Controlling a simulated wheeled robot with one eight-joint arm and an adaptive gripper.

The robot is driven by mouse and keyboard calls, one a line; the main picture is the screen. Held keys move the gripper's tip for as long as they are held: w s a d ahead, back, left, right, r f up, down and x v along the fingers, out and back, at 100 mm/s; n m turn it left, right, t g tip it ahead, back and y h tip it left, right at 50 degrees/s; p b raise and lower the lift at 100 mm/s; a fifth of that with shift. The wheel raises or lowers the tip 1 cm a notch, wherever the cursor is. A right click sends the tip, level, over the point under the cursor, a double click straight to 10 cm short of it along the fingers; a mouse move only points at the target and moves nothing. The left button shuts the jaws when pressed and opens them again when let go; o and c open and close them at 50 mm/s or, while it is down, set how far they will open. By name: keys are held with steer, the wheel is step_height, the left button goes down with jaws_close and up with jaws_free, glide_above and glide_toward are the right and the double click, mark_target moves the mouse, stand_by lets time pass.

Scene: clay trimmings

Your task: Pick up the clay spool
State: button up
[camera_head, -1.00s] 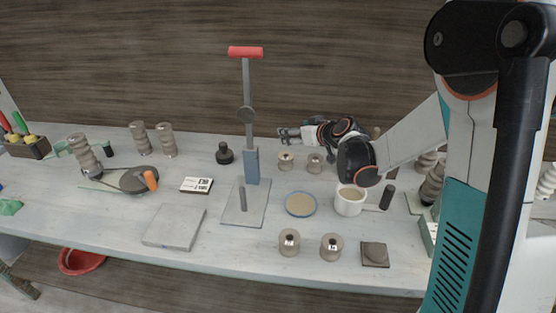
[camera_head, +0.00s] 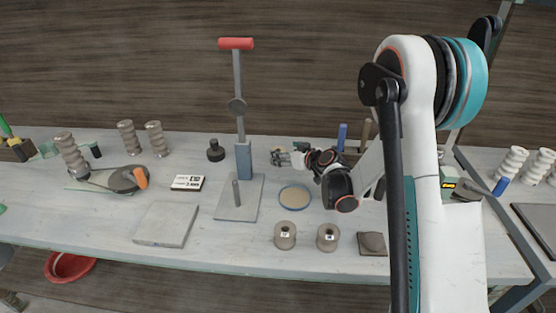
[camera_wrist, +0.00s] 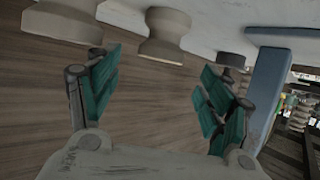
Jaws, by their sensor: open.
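A second spool (camera_wrist: 64,20) is at the upper left, partly cut off. Neither spool is between the fingertips.
The red-handled press (camera_head: 243,160) stands just left of my gripper. A round tan disc (camera_head: 295,197) lies in front of it. A dark knobbed tool (camera_head: 215,150) and a printed card (camera_head: 187,183) are farther left. A grey slab (camera_head: 165,224) lies at the front.

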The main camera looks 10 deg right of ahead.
mark_target(276, 149)
steer(key=b+x, duration=0.2)
steer(key=x, duration=0.4)
steer(key=shift+w+a+f, duration=0.1)
steer(key=shift+w, duration=0.1)
steer(key=c, duration=1.4)
